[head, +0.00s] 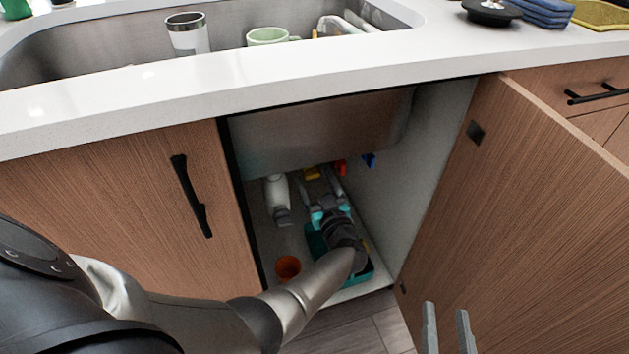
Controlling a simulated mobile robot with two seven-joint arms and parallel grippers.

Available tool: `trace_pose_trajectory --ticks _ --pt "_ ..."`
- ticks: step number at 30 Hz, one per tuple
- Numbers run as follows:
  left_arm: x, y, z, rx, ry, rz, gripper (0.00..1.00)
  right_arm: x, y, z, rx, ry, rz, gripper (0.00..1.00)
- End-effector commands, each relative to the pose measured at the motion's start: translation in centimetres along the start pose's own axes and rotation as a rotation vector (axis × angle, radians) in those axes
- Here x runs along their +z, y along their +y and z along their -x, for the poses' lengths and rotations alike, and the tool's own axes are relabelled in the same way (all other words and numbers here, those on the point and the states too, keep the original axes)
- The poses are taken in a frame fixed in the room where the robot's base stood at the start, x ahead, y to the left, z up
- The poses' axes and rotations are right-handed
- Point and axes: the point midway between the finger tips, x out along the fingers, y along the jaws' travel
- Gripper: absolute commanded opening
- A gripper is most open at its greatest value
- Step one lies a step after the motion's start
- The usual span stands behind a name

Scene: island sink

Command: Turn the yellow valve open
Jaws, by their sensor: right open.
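The yellow valve (312,174) is at the back of the open cabinet under the sink, at the left of a row with a red valve (340,167) and a blue valve (369,160). My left arm reaches into the cabinet. My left gripper (318,184) points at the back, its two grey fingers spread apart just below and in front of the yellow valve. I see nothing between them, and contact with the valve cannot be told. My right gripper (446,325) is open and empty at the bottom right, outside the cabinet in front of the open door.
A white bottle (277,198) stands left of my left gripper. An orange cup (288,268) and a teal caddy (360,273) are on the cabinet floor. The sink basin (325,130) hangs above. The open door (520,200) bounds the right side.

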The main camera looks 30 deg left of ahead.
Motion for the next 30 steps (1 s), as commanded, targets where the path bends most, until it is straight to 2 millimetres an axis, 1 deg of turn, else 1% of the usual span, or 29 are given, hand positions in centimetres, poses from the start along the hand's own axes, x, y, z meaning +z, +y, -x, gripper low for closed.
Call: trace_pose_trajectory --ticks 1,2,19,25,30 --pt "-0.01 0.0 -0.01 0.0 0.0 0.0 0.68 0.01 0.0 0.0 0.0 -0.001 0.0 0.5" --pt "-0.01 0.0 -0.01 0.0 0.0 0.0 0.64 0.02 0.0 0.0 0.0 -0.001 0.0 0.5" --pt "0.01 0.0 0.0 0.0 0.0 0.0 0.0 0.06 0.02 -0.01 0.0 -0.002 0.0 0.5" --pt "0.02 0.0 0.01 0.0 0.0 0.005 0.0 0.05 0.02 -0.01 0.0 -0.003 0.0 0.5" --pt "0.03 0.0 0.03 -0.001 -0.001 0.043 0.0 0.14 0.02 -0.01 0.001 -0.009 0.001 0.5"
